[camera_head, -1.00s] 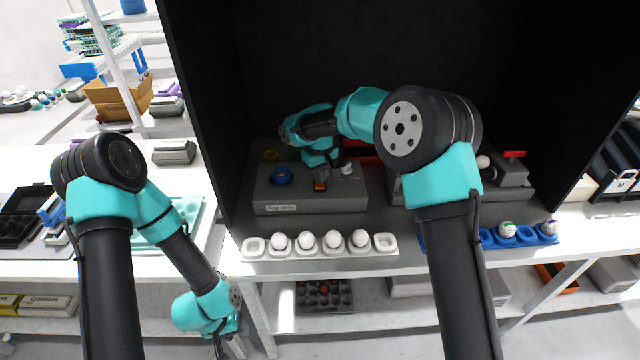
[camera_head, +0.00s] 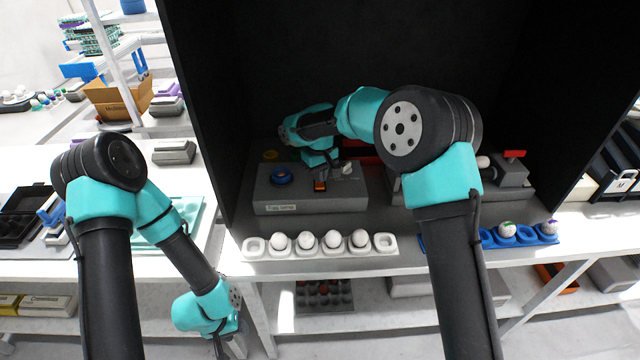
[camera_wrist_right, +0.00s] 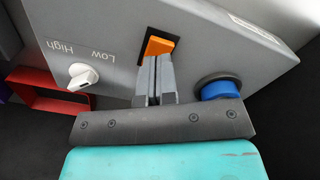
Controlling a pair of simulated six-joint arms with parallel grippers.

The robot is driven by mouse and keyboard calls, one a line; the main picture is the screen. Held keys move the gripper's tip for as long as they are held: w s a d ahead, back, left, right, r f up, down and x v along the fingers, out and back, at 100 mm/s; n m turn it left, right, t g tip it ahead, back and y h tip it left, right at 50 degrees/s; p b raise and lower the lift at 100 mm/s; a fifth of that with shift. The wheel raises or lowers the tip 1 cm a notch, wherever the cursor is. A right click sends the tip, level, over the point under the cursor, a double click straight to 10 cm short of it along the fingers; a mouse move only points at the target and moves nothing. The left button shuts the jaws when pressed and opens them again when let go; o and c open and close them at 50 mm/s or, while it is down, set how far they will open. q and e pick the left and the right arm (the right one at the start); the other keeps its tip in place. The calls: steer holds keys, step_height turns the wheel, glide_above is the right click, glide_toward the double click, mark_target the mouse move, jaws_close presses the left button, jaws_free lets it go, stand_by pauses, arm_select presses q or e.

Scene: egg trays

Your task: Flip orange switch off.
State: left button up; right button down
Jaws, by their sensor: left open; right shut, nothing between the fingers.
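The orange switch (camera_head: 320,185) is on the front part of a grey box (camera_head: 300,205) inside the dark enclosure. In the right wrist view the orange switch (camera_wrist_right: 158,47) sits in a black frame on the grey face. My right gripper (camera_wrist_right: 155,62) is shut and empty, its fingertips at the lower edge of the switch; I cannot tell if they touch it. In the head view my right gripper (camera_head: 322,172) is just behind the switch. My left gripper (camera_head: 222,350) hangs low at the left, its fingers mostly cut off by the frame edge.
A blue round button (camera_wrist_right: 216,89) and a white knob (camera_wrist_right: 82,76) marked Low and High flank the switch. A white egg holder (camera_head: 320,245) with several eggs stands in front of the box. A blue holder (camera_head: 487,237) is to its right. Dark walls enclose the box.

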mark_target(320, 186)
steer(key=shift+f, duration=1.25)
stand_by(1.4)
steer(key=shift+r, duration=3.5)
